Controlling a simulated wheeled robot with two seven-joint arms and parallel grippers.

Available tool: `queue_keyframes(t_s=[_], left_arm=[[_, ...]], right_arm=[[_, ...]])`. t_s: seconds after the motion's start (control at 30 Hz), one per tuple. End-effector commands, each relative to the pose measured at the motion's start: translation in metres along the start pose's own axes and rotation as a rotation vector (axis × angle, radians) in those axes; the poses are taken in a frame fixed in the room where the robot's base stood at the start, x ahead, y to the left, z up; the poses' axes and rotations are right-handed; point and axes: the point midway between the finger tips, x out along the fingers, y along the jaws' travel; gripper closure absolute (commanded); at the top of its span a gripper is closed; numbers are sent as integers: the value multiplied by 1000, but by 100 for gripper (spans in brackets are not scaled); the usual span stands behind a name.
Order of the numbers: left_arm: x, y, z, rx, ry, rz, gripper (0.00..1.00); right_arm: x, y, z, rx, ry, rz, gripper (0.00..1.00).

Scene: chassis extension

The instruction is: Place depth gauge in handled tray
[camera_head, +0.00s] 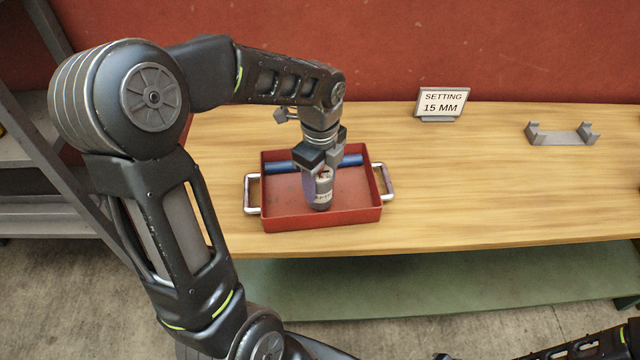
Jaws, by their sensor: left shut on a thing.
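The handled tray (280,218) is red with a silver handle at each end and sits on the wooden bench. My left gripper (322,172) points down over the inside of the tray. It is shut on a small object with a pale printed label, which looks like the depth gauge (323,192). The gauge stands roughly upright within the tray's outline. I cannot tell whether its lower end touches the tray floor. The gripper hides its upper part. My right gripper is not in view; only part of my right arm shows at the lower right.
A blue bar (278,167) lies along the tray's back wall. A sign reading "SETTING 15 MM" (441,103) and a grey cradle (562,134) stand on the wooden bench (480,190) to the right. The bench between tray and cradle is clear. A grey shelf (40,218) stands at left.

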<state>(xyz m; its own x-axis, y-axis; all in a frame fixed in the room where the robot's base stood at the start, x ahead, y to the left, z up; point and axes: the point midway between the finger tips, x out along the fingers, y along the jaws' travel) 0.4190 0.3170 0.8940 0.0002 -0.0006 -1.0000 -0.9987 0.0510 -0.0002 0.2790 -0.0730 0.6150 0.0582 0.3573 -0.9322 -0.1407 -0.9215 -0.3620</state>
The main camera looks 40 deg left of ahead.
Motion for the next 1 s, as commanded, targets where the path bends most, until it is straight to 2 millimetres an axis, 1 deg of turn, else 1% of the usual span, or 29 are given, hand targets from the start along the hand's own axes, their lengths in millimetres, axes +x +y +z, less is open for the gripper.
queue_keyframes(t_s=[0.03,0.13,0.37,0.5,0.53,0.8,1.0], left_arm=[[8,1,0,1,1,4,94],[16,0,0,2,0,2,94],[16,0,0,1,-1,0,94],[20,0,0,1,0,0,94],[20,0,0,0,0,0,47],[19,0,0,0,0,0,26],[19,0,0,0,0,0,26]], right_arm=[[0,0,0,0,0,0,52],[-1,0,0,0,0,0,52],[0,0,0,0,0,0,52],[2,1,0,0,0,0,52],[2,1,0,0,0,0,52],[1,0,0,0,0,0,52],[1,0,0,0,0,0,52]])
